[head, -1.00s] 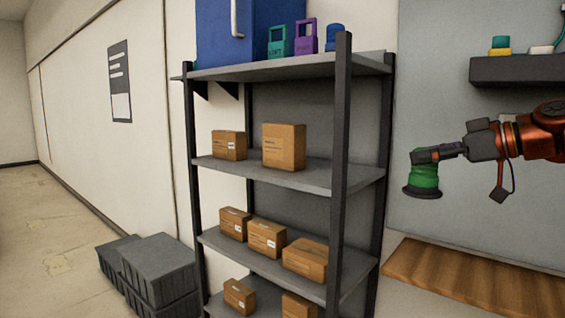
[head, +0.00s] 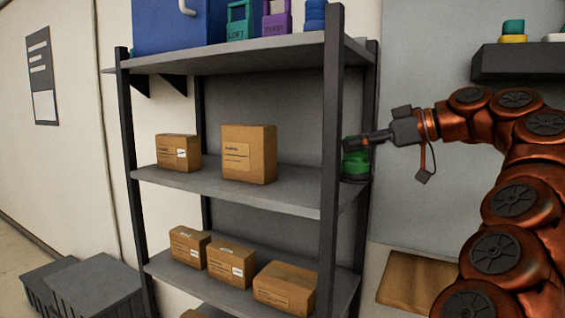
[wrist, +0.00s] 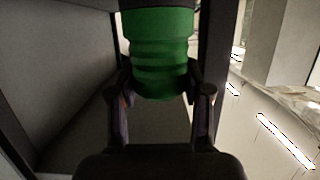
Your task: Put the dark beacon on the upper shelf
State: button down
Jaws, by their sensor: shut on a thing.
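My gripper (head: 358,142) is shut on a green beacon (head: 356,165), a ribbed green body with a dark round base, held upright. In the head view it is at the right end of the rack's upper box shelf (head: 290,189), partly hidden behind the front right post (head: 331,130). I cannot tell whether its base touches the shelf. In the wrist view the green body (wrist: 160,60) sits between the two fingers (wrist: 160,100). The rack's top board (head: 250,53) is above it.
Two cardboard boxes (head: 249,153) stand on the same shelf, left and middle; its right part is bare. Several boxes (head: 228,263) fill the shelf below. Teal, purple (head: 277,20) and blue items stand on the top board. A dark wall ledge (head: 520,64) is at right.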

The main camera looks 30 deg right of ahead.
jog(key=shift+w+a+f+p, duration=0.35)
jog(key=shift+w+a+f, duration=0.35)
jog(key=shift+w, duration=1.4)
jog(key=shift+w+a+f+p, duration=0.4)
jog(key=shift+w+f, duration=0.45)
jog(key=shift+w, duration=1.2)
jog(key=shift+w+a+f+p, duration=0.25)
jog(key=shift+w+a+f, duration=0.45)
jog(key=shift+w, duration=1.4)
jog(key=shift+f, duration=0.25)
jog(key=c, duration=0.5)
grip_release()
jog(key=shift+r, duration=0.1)
jog(key=shift+v, duration=5.95)
